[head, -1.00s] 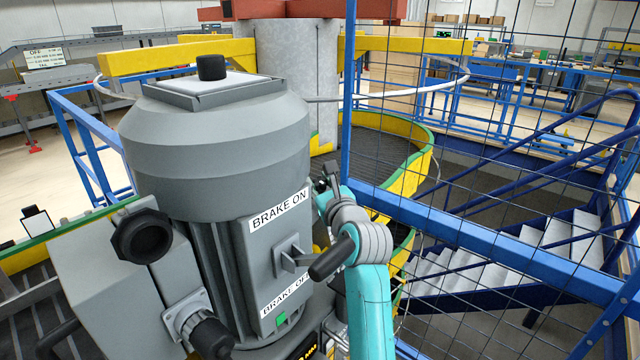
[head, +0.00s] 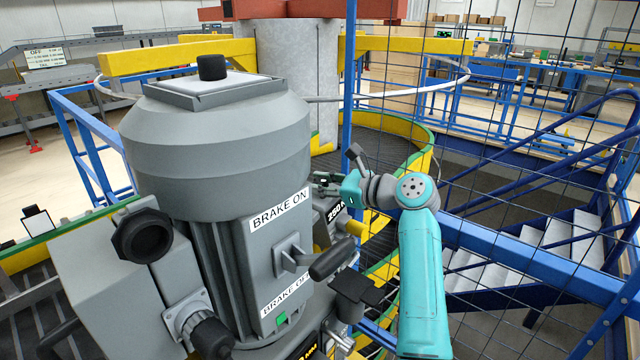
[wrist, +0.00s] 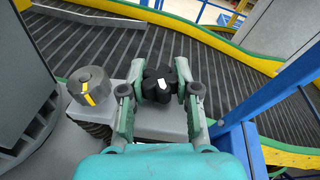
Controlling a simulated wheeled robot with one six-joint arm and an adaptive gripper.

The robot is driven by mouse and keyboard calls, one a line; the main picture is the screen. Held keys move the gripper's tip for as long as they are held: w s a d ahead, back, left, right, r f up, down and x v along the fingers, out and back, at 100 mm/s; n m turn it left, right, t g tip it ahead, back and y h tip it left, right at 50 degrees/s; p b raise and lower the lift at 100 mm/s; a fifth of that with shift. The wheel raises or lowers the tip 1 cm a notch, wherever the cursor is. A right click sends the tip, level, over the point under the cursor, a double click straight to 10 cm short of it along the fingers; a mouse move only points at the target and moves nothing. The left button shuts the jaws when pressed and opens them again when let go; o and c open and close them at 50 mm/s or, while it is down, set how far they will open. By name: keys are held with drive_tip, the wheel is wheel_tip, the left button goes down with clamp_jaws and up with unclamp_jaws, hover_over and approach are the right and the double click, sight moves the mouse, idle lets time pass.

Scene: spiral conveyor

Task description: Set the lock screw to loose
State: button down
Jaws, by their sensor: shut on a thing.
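A black lobed knob (wrist: 159,84) with a white mark on top, which looks like the lock screw, sits on a grey block in the wrist view. My gripper (wrist: 158,88) has a finger on each side of it and is shut on it. I see no readable loose or tight label near the knob.
A grey knob (wrist: 90,86) with a yellow mark stands left of the gripper. A brake lever (head: 332,260) sticks out below my gripper, beside "BRAKE ON". A blue mesh fence (head: 500,245) stands close at the right of my arm.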

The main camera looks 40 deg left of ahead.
drive_tip(key=shift+g, duration=0.3)
drive_tip(key=c, duration=0.8)
unclamp_jaws()
drive_tip(key=v, duration=1.2)
